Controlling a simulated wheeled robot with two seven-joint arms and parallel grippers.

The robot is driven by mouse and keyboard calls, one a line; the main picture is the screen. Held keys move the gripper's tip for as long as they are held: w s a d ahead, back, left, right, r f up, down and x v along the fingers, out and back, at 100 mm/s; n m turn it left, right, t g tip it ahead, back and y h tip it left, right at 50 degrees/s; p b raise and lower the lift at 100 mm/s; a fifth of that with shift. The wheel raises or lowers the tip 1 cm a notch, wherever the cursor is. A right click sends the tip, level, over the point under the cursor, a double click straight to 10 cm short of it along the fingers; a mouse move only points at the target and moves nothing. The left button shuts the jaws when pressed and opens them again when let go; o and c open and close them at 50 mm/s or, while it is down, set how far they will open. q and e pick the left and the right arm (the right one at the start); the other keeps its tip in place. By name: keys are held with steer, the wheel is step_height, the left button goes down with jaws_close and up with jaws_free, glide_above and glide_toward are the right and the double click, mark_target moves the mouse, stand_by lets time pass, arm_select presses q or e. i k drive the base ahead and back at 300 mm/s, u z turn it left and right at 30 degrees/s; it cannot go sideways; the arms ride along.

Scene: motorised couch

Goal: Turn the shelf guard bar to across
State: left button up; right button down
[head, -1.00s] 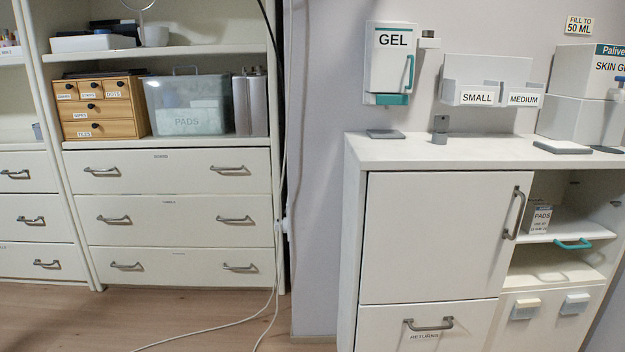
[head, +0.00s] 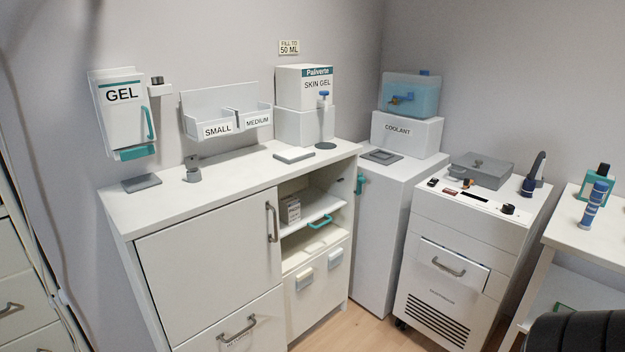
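A white cabinet (head: 205,240) stands at the left and centre of the head view. Its open compartment on the right has a shelf (head: 300,222) with a small box (head: 290,210) on it. A teal bar-shaped handle (head: 320,222) sits at the shelf's front edge. Another small teal part (head: 360,183) shows at the cabinet's right side. I cannot tell for sure which of these is the guard bar. Neither of my grippers is in view.
A white coolant stand (head: 385,215) is right of the cabinet, then a wheeled machine (head: 460,260) and a white side table (head: 590,235). A dark rounded shape (head: 580,333) fills the lower right corner. Some wooden floor (head: 350,330) is free in front.

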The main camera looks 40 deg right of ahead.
mark_target(361, 180)
steer(key=z, duration=1.6)
steer(key=i, duration=2.3)
steer(key=z, duration=0.25)
